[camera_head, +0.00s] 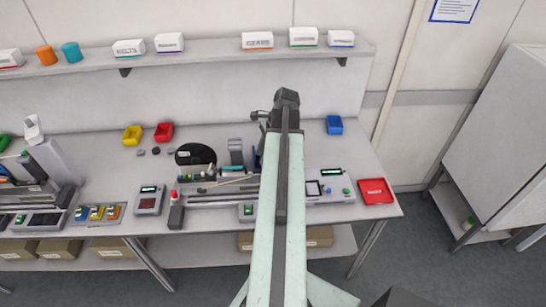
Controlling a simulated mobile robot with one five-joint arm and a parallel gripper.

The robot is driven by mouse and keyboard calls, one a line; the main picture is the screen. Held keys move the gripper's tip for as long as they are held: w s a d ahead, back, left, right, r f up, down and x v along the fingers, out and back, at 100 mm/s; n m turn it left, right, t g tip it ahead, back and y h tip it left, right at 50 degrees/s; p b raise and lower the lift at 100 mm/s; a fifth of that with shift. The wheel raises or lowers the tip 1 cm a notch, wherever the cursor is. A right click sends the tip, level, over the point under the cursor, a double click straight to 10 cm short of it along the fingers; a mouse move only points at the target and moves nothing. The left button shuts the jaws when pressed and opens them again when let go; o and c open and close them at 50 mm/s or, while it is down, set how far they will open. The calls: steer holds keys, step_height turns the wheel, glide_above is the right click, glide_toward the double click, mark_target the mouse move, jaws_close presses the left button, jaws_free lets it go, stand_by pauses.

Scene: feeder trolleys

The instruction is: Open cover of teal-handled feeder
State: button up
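A feeder-like unit (222,195) lies on the workbench in the middle, with long grey rails, a black reel (195,154) behind it and small coloured parts on top. My arm crosses in front of it and hides its right portion. A second unit (30,190) with rails stands at the far left, partly cut off by the frame. My gripper (286,97) is at the far end of my raised arm, over the back of the bench. Its fingers cannot be made out.
A shelf (215,55) with white boxes runs along the wall behind. Yellow (132,135), red (164,132) and blue (334,125) bins stand on the bench. A red tray (375,191) lies near its right edge. A grey cabinet (510,140) stands at right; floor between is clear.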

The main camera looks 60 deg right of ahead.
steer(key=s+d+m, duration=0.1)
steer(key=s, duration=0.1)
steer(key=s+d+r+m, duration=0.1)
steer(key=d, duration=0.1)
steer(key=s+d+m, duration=0.1)
steer(key=s, duration=0.1)
steer(key=shift+s+d+r+t, duration=0.15)
steer(key=shift+s+r+t, duration=0.1)
steer(key=shift+s+t, duration=0.15)
steer(key=b+x, duration=0.7)
steer(key=x, duration=0.1)
steer(key=shift+f, duration=0.15)
jaws_close()
stand_by(0.4)
